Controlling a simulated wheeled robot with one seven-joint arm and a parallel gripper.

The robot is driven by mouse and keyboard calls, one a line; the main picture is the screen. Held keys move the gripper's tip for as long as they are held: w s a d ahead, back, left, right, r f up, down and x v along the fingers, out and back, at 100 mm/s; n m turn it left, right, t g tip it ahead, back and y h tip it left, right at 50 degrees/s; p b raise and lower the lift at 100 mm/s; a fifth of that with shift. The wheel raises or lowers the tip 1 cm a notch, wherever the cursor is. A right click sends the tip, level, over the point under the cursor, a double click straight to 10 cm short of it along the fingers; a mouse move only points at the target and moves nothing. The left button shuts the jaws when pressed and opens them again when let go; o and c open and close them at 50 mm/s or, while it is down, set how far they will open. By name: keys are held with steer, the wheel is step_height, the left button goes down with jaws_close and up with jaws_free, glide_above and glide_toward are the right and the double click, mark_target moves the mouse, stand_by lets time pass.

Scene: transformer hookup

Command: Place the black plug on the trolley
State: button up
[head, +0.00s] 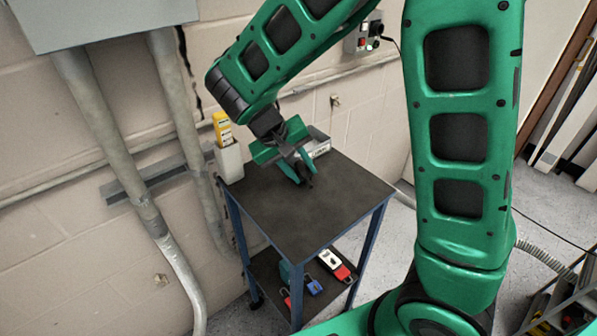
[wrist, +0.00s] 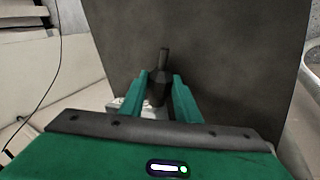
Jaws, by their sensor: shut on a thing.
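The trolley (head: 330,205) has a dark flat top and blue legs and stands against the wall in the head view. Its dark top (wrist: 220,50) fills much of the wrist view. My gripper (head: 303,178) is over the back part of the trolley top, fingers pointing down. In the wrist view the green fingers (wrist: 160,95) are closed around the black plug (wrist: 158,85), whose thin end points away from the gripper. In the head view the plug (head: 308,182) is a small dark shape at or just above the top; I cannot tell whether it touches.
A light holder with a yellow device (head: 222,128) stands at the trolley's back left corner. A grey tray (head: 318,143) sits at the back edge. The front of the top is clear. The lower shelf holds red, blue and white items (head: 335,264). Pipes (head: 125,170) run down the wall.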

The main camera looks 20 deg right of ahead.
steer(key=shift+s+f, duration=0.15)
steer(key=shift+f, duration=0.2)
steer(key=shift+s+f, duration=0.1)
steer(key=shift+f, duration=0.05)
steer(key=shift+s+f, duration=0.3)
steer(key=shift+s, duration=0.1)
steer(key=o, duration=1)
steer(key=shift+c, duration=0.2)
steer(key=shift+w+r, duration=0.2)
steer(key=shift+r, duration=0.2)
steer(key=shift+w+a+r, duration=0.6)
steer(key=shift+w+a, duration=0.15)
steer(key=shift+w, duration=0.15)
steer(key=s+v, duration=0.1)
steer(key=v, duration=0.9)
steer(key=shift+d+r, duration=0.3)
steer(key=shift+r, duration=0.1)
